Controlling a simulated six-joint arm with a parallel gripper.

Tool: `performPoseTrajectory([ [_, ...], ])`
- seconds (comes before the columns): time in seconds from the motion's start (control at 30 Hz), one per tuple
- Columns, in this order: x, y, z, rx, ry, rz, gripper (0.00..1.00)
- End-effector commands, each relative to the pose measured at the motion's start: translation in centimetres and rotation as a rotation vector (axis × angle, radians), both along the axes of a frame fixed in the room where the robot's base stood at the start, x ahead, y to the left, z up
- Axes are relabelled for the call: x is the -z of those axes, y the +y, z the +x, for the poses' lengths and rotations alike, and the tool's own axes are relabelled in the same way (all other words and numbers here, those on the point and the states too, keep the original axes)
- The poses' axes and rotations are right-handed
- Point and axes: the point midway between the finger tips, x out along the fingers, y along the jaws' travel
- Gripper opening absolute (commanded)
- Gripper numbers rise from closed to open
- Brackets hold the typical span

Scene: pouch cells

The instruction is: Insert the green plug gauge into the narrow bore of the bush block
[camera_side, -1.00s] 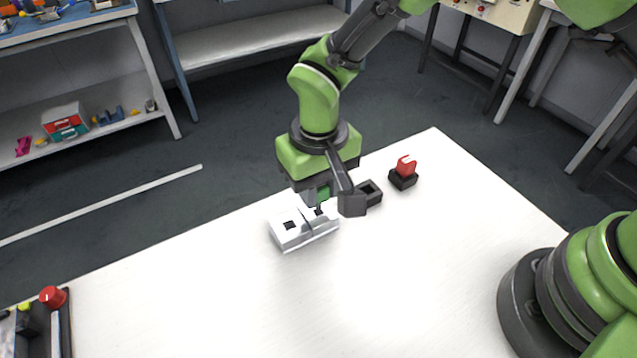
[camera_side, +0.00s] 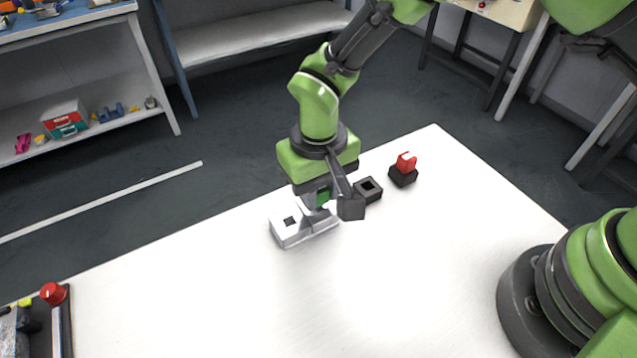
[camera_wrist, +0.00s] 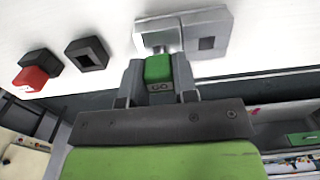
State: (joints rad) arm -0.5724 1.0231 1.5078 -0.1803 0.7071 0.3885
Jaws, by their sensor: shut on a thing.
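The bush block is a pale block with square bores; it lies on the white table, in the side view (camera_side: 289,236) and at the top of the wrist view (camera_wrist: 228,22). Its left bore in the side view looks open and empty. My gripper (camera_side: 324,203) is shut on the green plug gauge (camera_side: 323,196), over the block's right half. In the wrist view the green gauge (camera_wrist: 158,68) sits between the fingers of my gripper (camera_wrist: 159,76).
An empty black square holder (camera_side: 368,190) stands right of the block. Beyond it a red piece (camera_side: 406,162) sits in another black holder (camera_side: 403,178). A tray with a red knob (camera_side: 53,293) is at the lower left. The table's front middle is clear.

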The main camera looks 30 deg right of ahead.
Motion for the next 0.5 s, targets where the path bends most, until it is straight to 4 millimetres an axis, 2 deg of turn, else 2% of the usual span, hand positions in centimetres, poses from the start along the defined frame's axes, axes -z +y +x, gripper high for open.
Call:
performPoseTrajectory([
  [0.5,1.06,0.0,0.0,0.0,0.0,0.0,0.04],
])
